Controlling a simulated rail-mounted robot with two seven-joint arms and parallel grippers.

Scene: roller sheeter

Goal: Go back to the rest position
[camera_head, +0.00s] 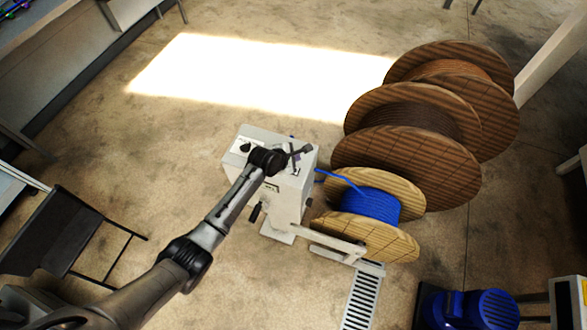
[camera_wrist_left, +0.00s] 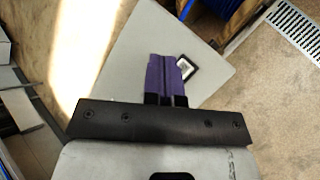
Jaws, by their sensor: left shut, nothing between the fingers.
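My left arm comes in from the lower left in the head view and reaches over the grey-white machine (camera_head: 272,222). My left gripper (camera_head: 300,153) is at the machine's top. In the left wrist view my left gripper (camera_wrist_left: 166,78) shows purple fingers close together, with nothing between them. The pale top of the machine (camera_wrist_left: 128,62) lies below the fingers, and a small dark-framed label or display (camera_wrist_left: 186,68) shows beside them. I cannot tell whether the fingers touch the machine. My right gripper is not in view.
A spool of blue cable (camera_head: 370,204) stands right of the machine, with large wooden reels (camera_head: 405,165) behind it. A floor grate (camera_head: 361,300) and a blue motor (camera_head: 487,308) are at the lower right. A dark chair-like frame (camera_head: 62,232) stands at left. Floor behind the machine is clear.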

